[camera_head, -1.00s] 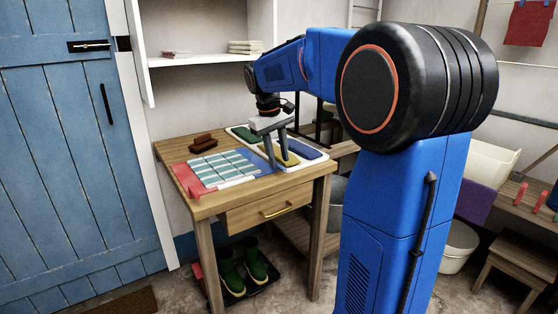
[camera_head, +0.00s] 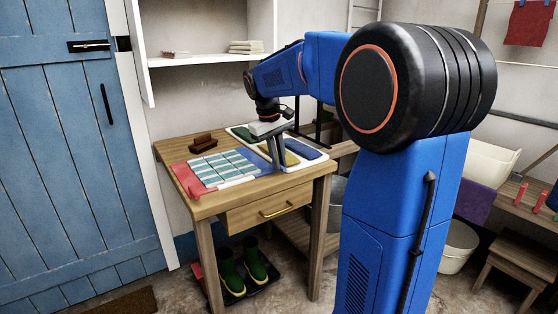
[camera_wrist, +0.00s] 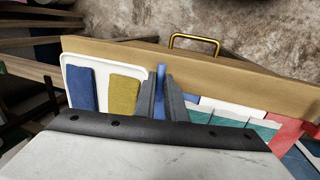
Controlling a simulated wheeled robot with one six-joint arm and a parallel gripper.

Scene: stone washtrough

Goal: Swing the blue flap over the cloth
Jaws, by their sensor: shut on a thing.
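My gripper (camera_head: 276,153) is shut on the blue flap at its right-hand side. In the wrist view a narrow blue strip of the flap (camera_wrist: 160,86) shows between the two fingers, and more blue lies beside them. In the head view the blue flap (camera_head: 259,158) looks slightly raised at the gripper; its exact tilt is hard to tell. The striped teal and white cloth (camera_head: 222,168) lies flat to the left of the blue flap, uncovered by it. A red flap (camera_head: 186,180) lies on the cloth's other side.
A white tray (camera_head: 316,163) with green, yellow and blue folded cloths stands close behind and right of my gripper. Brown blocks (camera_head: 203,143) sit at the table's back left. A white strip (camera_head: 234,184) lies along the cloth's front. The drawer (camera_head: 266,208) is closed.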

